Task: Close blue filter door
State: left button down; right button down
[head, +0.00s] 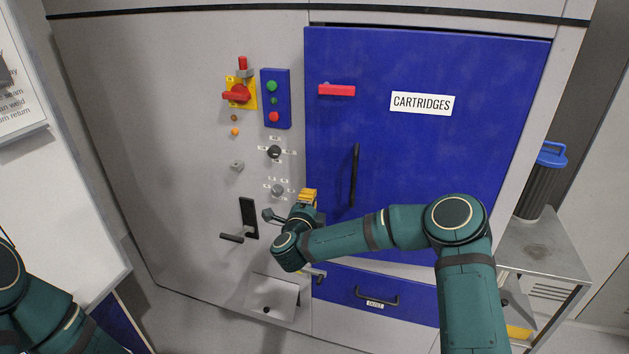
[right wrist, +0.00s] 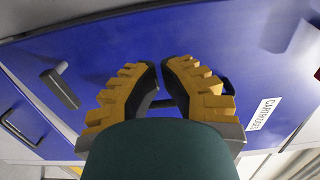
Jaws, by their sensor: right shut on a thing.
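The blue filter door (head: 440,150) fills the right half of the cabinet in the head view, with a "CARTRIDGES" label (head: 421,103), a red latch (head: 337,90) and a black vertical handle (head: 354,175). It lies nearly flush with the frame; a dark line runs along its top. My right gripper (head: 308,194) is in front of the door's lower left edge. In the right wrist view its yellow fingers (right wrist: 160,68) are close together, with a dark bar (right wrist: 165,103) between them. I cannot tell which part this bar belongs to. My left gripper is out of view.
A blue drawer (head: 340,290) is below the door. Left of the door are a red and yellow switch (head: 238,94), a blue button box (head: 276,98) and a black lever (head: 232,238). A metal side table (head: 545,250) with a bin (head: 537,190) stands at right.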

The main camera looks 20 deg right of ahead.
aim_at(317, 176)
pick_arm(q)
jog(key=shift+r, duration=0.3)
pick_arm(e)
jog(key=x, duration=0.9)
jog(key=shift+w+d, duration=0.15)
jog(key=shift+w, duration=0.25)
jog(key=shift+r, duration=0.1)
